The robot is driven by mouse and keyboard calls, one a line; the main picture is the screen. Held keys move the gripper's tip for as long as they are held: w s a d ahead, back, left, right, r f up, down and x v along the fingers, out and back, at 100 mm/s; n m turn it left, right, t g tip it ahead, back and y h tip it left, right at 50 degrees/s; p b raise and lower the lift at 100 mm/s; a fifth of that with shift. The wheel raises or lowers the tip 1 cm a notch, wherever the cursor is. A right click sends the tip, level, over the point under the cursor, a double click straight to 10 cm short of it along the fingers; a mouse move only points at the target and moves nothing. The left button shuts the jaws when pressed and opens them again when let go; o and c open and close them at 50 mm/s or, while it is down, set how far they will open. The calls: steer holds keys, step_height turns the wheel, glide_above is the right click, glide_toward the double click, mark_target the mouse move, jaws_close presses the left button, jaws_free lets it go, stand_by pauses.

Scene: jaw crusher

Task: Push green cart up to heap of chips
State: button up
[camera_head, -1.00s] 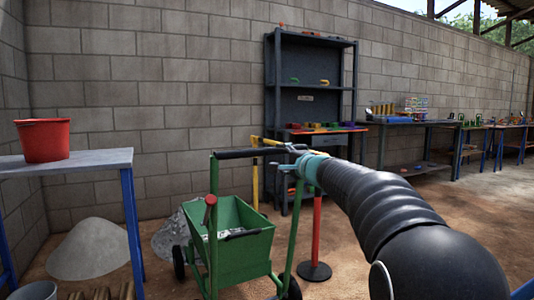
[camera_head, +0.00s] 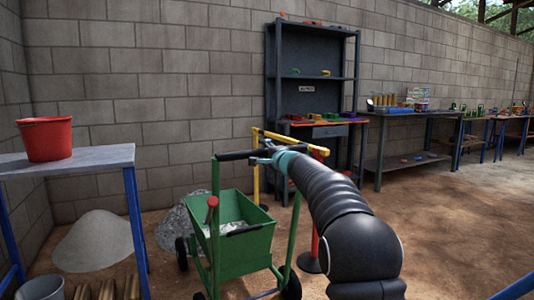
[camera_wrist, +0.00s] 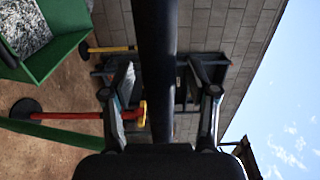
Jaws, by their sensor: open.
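The green cart (camera_head: 235,255) stands on its wheels in the head view, with grey chips in its tray and a black handlebar (camera_head: 235,155) on top. The heap of grey chips (camera_head: 176,226) lies just behind and left of the cart, partly hidden by it. I cannot tell whether the cart touches it. My gripper (camera_head: 266,157) is at the right part of the handlebar. In the wrist view my gripper (camera_wrist: 163,82) is open, its two fingers on either side of the black bar, apart from it. The tray also shows there at the upper left (camera_wrist: 60,55).
A pale smooth heap (camera_head: 95,241) lies left of the chips. A table (camera_head: 95,158) with a red bucket (camera_head: 46,138) stands at the left. A red post (camera_head: 312,255) and a yellow frame (camera_head: 257,170) stand close by the cart. Bare floor lies at the right.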

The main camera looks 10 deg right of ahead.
steer(key=shift+c, duration=0.2)
jaws_close()
steer(key=shift+f, duration=0.25)
steer(key=shift+d, duration=0.15)
